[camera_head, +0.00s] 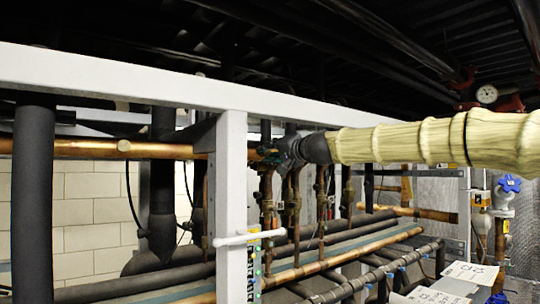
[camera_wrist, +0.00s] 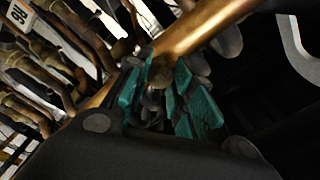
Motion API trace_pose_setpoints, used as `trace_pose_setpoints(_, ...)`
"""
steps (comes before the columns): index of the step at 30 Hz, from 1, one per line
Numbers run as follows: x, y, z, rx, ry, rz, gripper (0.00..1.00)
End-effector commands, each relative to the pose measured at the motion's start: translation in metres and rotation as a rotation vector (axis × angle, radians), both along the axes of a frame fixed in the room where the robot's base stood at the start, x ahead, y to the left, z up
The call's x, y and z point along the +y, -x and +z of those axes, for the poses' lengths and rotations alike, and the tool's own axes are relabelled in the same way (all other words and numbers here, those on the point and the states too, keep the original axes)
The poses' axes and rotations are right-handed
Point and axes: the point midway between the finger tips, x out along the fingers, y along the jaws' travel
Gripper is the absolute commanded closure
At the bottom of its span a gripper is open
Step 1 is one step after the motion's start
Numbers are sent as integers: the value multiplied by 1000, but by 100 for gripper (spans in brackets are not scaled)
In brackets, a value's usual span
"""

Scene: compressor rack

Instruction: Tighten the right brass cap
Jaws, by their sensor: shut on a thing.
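My gripper (camera_head: 270,154) reaches in from the right, at the copper pipe just right of the white upright post. In the wrist view its teal-padded fingers (camera_wrist: 168,100) are shut around a small brass cap (camera_wrist: 153,98) beside the thick copper pipe (camera_wrist: 205,28). Only part of this cap shows between the pads. In the head view my gripper hides it. Another round brass cap (camera_head: 124,146) sits on the copper pipe (camera_head: 60,147) left of the post.
A white frame beam (camera_head: 120,80) runs above the pipe, and a white post (camera_head: 232,200) stands close left of my gripper. Several vertical copper pipes (camera_head: 293,200) stand below and behind it. A blue-handled valve (camera_head: 509,184) and a gauge (camera_head: 487,94) are at the right.

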Motion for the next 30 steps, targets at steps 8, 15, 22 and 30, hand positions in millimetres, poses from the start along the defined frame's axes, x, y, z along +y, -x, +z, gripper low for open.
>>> trace_pose_setpoints(8,-1,-1,0,64,-89,-2,100)
trace_pose_setpoints(15,-1,-1,0,82,-113,-2,100)
trace_pose_setpoints(22,-1,-1,0,83,-116,-2,100)
trace_pose_setpoints(30,-1,0,0,82,-114,-1,53)
